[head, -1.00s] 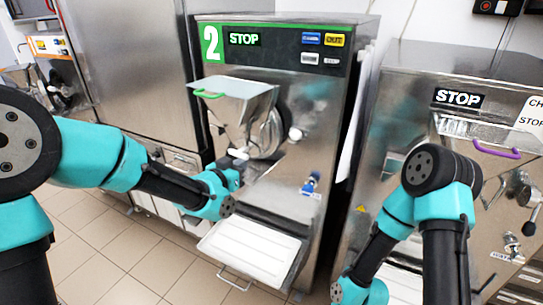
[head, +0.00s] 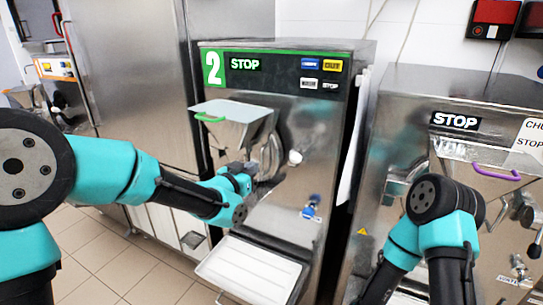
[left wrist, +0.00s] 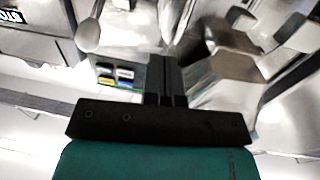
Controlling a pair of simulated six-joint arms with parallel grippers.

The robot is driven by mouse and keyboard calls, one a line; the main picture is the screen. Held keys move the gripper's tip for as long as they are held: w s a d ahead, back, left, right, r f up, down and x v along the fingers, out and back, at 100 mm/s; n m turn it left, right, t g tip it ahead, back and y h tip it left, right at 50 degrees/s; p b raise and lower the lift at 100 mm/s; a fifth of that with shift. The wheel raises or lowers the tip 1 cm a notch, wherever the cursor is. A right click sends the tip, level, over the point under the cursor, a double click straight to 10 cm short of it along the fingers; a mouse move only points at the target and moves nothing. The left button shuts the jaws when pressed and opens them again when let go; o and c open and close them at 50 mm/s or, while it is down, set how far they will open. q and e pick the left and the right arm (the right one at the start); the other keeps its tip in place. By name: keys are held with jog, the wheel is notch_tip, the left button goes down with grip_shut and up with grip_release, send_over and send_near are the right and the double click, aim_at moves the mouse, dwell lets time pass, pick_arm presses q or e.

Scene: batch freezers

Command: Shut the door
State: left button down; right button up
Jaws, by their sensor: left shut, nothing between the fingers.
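The door of freezer 2 carries a steel hopper (head: 238,134) with a pale flat lid and a green handle (head: 210,118). It appears to stand out from the machine front, with a rounded metal part (head: 270,152) showing to its right. My left gripper (head: 262,182) is just below and in front of the hopper; its wrist partly hides the lower door. In the left wrist view its black fingers (left wrist: 167,78) are together and empty, with blurred shiny metal around them. I cannot tell whether they touch the door. My right arm is at the right; its gripper is out of view.
The freezer 2 body (head: 330,130) has a blue-handled tap (head: 311,207) and a white tray (head: 250,268) below. Another freezer with a purple handle (head: 495,172) stands at the right. A tall steel cabinet (head: 165,90) is at the left; tiled floor is open below.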

aim_at(276, 152)
pick_arm(q)
jog(key=x, duration=1)
jog(key=shift+w+d, duration=0.25)
jog(key=shift+d, duration=0.1)
